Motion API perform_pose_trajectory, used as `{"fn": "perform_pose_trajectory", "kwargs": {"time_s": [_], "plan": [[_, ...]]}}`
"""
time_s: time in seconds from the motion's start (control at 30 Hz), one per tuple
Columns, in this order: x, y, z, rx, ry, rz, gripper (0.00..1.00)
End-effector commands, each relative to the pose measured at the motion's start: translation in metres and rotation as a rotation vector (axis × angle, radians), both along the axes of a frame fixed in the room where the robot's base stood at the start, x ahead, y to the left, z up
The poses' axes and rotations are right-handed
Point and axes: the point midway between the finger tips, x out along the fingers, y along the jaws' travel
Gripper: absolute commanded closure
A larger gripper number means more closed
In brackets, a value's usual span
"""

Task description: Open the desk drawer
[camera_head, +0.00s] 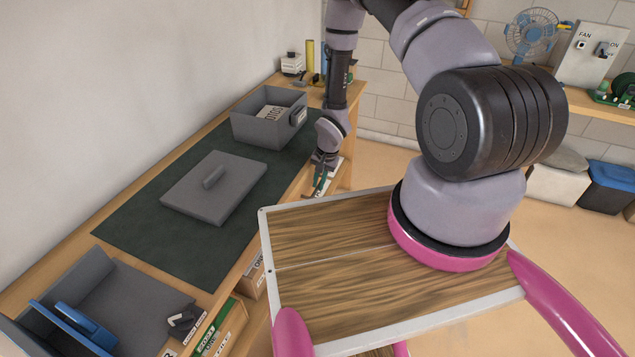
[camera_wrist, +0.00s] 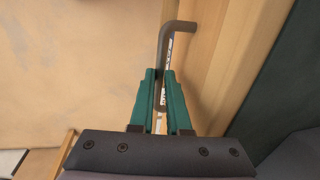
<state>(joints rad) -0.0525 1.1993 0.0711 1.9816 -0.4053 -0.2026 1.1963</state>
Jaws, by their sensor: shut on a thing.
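The desk (camera_head: 55,265) is a long wooden workbench along the left wall with a dark green mat on top. My gripper (camera_head: 322,187) is at its front edge, toward the far end. In the wrist view the green fingers of my gripper (camera_wrist: 161,75) are shut on a dark grey bent bar handle (camera_wrist: 164,45), whose upper end turns toward the wooden desk front. A strip with lettering shows partly behind the handle. The drawer front is mostly hidden, and I cannot tell how far the drawer is out.
On the desk are an open grey bin (camera_head: 262,128), a grey lid (camera_head: 212,188) and another grey box (camera_head: 130,295). Labelled boxes (camera_head: 222,325) sit under the front edge. A fan (camera_head: 530,35) stands at the back right.

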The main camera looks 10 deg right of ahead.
Motion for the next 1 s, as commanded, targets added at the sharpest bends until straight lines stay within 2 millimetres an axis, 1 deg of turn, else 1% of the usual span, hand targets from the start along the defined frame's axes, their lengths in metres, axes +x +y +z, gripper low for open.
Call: {"fn": "perform_pose_trajectory", "kwargs": {"time_s": [0.27,0.7,1.0], "plan": [[-0.022,-0.03,0.0,-0.001,0.003,-0.005,1.0],[-0.071,-0.098,0.0,-0.001,0.004,-0.007,1.0],[-0.099,-0.137,0.001,-0.001,0.002,-0.006,1.0]]}}
